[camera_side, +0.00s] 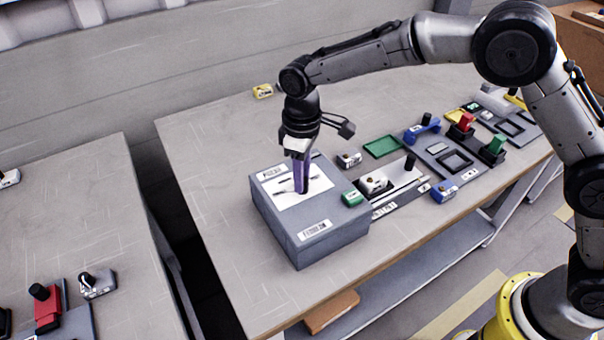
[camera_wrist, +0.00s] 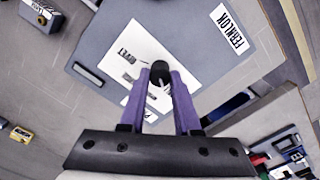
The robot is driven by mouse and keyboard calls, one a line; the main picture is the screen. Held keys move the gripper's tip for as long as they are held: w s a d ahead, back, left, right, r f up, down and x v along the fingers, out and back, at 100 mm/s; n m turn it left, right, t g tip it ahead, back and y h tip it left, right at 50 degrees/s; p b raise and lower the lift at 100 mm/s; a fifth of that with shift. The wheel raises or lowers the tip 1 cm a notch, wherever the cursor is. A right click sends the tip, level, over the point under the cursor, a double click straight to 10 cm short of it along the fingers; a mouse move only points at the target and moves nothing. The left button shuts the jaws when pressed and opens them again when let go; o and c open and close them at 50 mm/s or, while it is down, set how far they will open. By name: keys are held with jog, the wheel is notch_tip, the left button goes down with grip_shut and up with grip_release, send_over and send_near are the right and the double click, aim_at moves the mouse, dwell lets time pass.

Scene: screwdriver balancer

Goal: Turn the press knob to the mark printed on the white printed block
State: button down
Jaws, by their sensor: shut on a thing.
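The press is a grey box (camera_side: 335,251) with a white card on top, a label at its back and a second label at its front. My gripper (camera_side: 303,190) points down over the card, its purple fingers reaching the top. In the wrist view, my gripper (camera_wrist: 160,75) is shut on a small black knob (camera_wrist: 159,98) standing on the card (camera_wrist: 185,80). The knob's pointer cannot be made out. Pale printed blocks lie beyond the box (camera_side: 348,160) and on the left table (camera_side: 98,285); I cannot tell which is the white printed block, and their marks are unreadable.
A green block (camera_side: 352,198) sits close to the box's right side. Right of it are pale and blue blocks, a green tray (camera_side: 382,146) and fixtures with red and green parts. A yellow block (camera_side: 263,91) lies at the back. The table left of the box is clear.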

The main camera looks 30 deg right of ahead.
jog(key=shift+n, duration=0.6)
jog(key=c, duration=0.6)
grip_release()
notch_tip(320, 180, up, 14)
dwell(0.5)
